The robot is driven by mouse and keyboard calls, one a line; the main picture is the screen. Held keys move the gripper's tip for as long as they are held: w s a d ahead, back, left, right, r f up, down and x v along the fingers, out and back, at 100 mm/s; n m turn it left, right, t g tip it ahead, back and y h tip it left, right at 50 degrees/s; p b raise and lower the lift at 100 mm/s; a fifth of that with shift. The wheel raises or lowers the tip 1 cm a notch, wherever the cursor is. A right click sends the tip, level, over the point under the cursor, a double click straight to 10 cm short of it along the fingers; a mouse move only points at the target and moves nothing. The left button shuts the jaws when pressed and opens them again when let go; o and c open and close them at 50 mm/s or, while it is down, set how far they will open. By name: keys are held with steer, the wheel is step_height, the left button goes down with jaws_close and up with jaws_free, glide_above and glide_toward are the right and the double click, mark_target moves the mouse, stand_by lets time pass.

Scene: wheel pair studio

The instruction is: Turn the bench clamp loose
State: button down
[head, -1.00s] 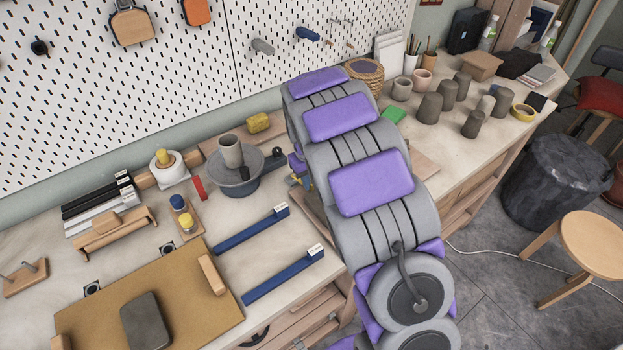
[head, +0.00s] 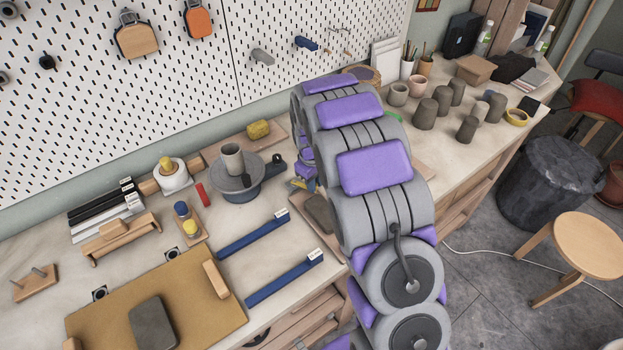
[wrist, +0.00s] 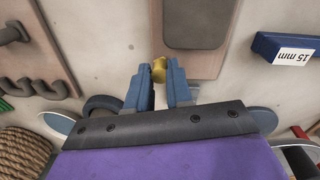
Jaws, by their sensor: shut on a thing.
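My gripper (wrist: 167,90) has two blue fingers, seen in the wrist view on either side of a small yellow knob (wrist: 158,70). The knob looks like the turning part of the bench clamp; the rest of the clamp is hidden or too small to tell. It sits at the near edge of a wooden board (wrist: 158,40) bearing a grey slab (wrist: 195,22). My gripper is shut on the knob. In the head view, my arm covers most of this spot, and only a bit of blue and yellow shows beside the board (head: 298,200).
Two blue bars (head: 285,277) lie left of my arm. A grey wheel (head: 240,188) with a cup (head: 232,158) stands behind them. Several dark cups (head: 425,114) stand right of my arm. A wooden stool (head: 580,242) and a dark bin (head: 540,185) are on the floor.

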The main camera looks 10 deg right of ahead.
steer(key=n+p, duration=0.1)
steer(key=w+n+p, duration=0.1)
steer(key=d+n, duration=0.1)
steer(key=shift+w+r+p, duration=0.25)
steer(key=shift+w+p, duration=0.05)
steer(key=shift+p, duration=0.1)
steer(key=w+n+p, duration=0.2)
steer(key=n, duration=0.1)
steer(key=shift+w+d+n+p, duration=0.1)
steer(key=shift+d+n+p, duration=0.2)
steer(key=shift+p, duration=0.1)
steer(key=w+n+p, duration=0.1)
steer(key=n, duration=0.1)
steer(key=shift+w+f+n, duration=0.1)
steer(key=shift+w+n, duration=0.2)
steer(key=shift+w, duration=0.05)
steer(key=shift+w+a+f+n+y, duration=0.15)
steer(key=shift+w+n, duration=0.3)
steer(key=shift+n, duration=0.35)
steer(key=shift+w+a+r+n+y, duration=0.15)
steer(key=shift+w+n, duration=0.3)
steer(key=shift+n, duration=0.35)
steer(key=shift+d, duration=0.1)
steer(key=c, duration=1)
jaws_free()
steer(key=shift+f, duration=0.1)
